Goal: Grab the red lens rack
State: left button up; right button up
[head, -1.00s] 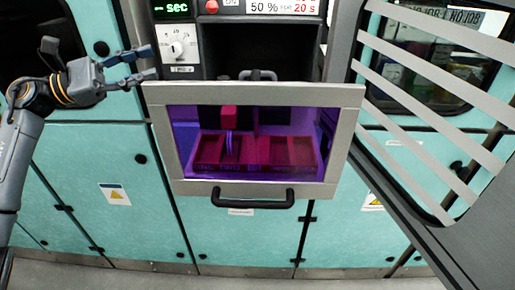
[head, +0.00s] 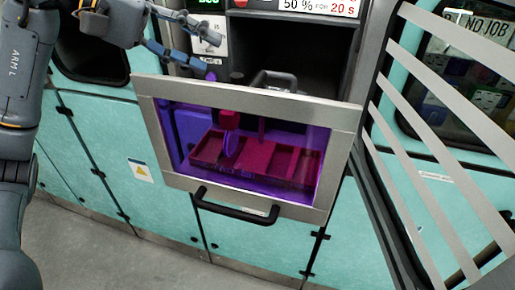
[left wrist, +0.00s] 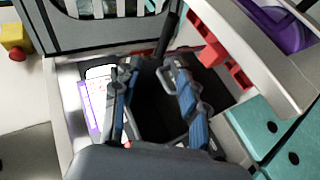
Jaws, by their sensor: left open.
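The red lens rack (head: 262,165), a red tray with several compartments, shows through the purple-lit window of a grey-framed front panel (head: 345,118). A red upright part (head: 229,119) stands at its left. Red pieces (left wrist: 228,62) also show at upper right in the left wrist view; I cannot tell whether they belong to the rack. My left gripper (head: 212,55) is open and empty, above the panel's upper left edge. In the left wrist view its blue-padded fingers (left wrist: 150,88) are apart over a dark opening. My right gripper is not in view.
The panel has a black handle (head: 236,207) low on its front. Another handle (head: 273,80) stands behind its top edge, before a dark cavity (head: 305,55). Slatted grey bars (head: 425,150) are close at right. Teal cabinets (head: 100,135) line the wall.

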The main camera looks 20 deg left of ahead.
pick_arm(q)
jog(key=p+x, duration=0.1)
jog(key=x, duration=0.4)
jog(key=shift+w+d+r, duration=0.1)
jog(key=shift+w+d, duration=0.05)
jog(key=shift+d, duration=0.15)
jog(key=p+x, duration=0.1)
jog(key=x, duration=0.1)
jog(key=p+x, duration=0.1)
jog(key=x, duration=0.1)
jog(key=shift+w+f, duration=0.2)
jog(key=shift+f, duration=0.15)
jog(key=shift+a, duration=0.1)
jog(key=shift+c, duration=0.5)
jog(key=shift+a, duration=0.1)
jog(key=c, duration=0.7)
grip_shut()
jog(key=shift+s, duration=0.1)
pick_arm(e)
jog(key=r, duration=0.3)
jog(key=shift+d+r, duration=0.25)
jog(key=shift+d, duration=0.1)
